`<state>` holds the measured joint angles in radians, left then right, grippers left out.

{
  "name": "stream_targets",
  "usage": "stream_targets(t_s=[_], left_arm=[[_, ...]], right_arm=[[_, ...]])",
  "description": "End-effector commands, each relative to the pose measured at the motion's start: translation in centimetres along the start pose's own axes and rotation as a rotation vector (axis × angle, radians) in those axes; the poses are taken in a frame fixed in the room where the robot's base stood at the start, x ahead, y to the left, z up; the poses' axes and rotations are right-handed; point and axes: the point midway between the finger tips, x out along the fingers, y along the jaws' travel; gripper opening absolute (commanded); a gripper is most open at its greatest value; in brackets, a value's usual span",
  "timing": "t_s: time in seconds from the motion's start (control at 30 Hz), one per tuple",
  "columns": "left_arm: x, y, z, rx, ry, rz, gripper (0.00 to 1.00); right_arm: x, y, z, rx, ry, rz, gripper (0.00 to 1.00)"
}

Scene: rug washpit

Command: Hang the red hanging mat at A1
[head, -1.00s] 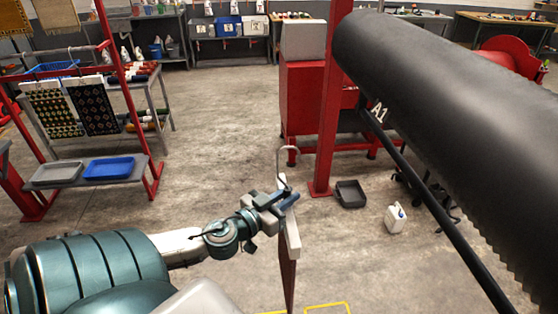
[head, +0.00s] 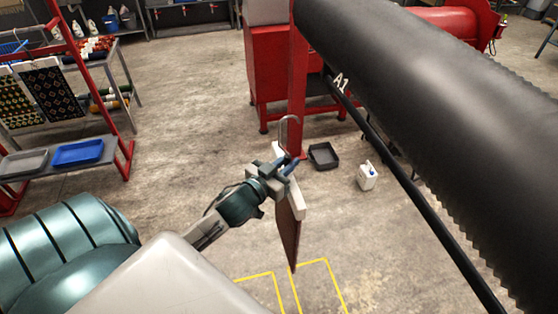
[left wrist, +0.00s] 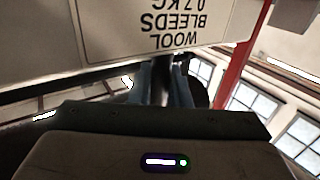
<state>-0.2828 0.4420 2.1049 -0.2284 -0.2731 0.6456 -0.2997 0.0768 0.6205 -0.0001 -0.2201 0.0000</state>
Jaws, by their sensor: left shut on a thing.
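The red hanging mat (head: 288,235) is dark red-brown and hangs, seen nearly edge-on, below a pale hanger bar with a curved metal hook (head: 290,128) on top. My left gripper (head: 285,168) is shut on the hanger near the hook's base and holds the mat above the floor. The white A1 mark (head: 341,82) is by the far end of a thin black rail (head: 400,175). The hook is left of the rail in the picture and apart from it. In the left wrist view, the gripper fingers (left wrist: 163,85) are below an upside-down label (left wrist: 165,30) reading wool, bleeds, 0.7 kg. My right gripper is not in view.
A red post (head: 297,85) stands behind the hook. A black tray (head: 323,156) and a white jug (head: 367,176) are on the floor. A red rack with a blue tray (head: 78,152) stands left.

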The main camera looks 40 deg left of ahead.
Motion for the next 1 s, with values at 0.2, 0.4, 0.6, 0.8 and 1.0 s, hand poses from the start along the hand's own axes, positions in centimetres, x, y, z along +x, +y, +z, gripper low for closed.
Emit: stream_targets(t_s=[0.2,0.4,0.6,0.8,1.0], left_arm=[[1.5,1.0,-0.1,-0.002,0.008,0.000,0.00],[2.7,1.9,-0.1,-0.002,0.007,0.001,0.00],[4.0,2.8,-0.1,-0.001,0.007,0.000,0.00],[5.2,3.7,-0.2,-0.003,0.008,0.002,0.00],[6.5,4.5,-0.2,-0.002,0.007,0.001,0.00]], right_arm=[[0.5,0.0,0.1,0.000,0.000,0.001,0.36],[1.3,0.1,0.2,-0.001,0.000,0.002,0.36],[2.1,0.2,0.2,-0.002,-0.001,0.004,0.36],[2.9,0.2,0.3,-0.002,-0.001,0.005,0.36],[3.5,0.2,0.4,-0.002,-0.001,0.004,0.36]])
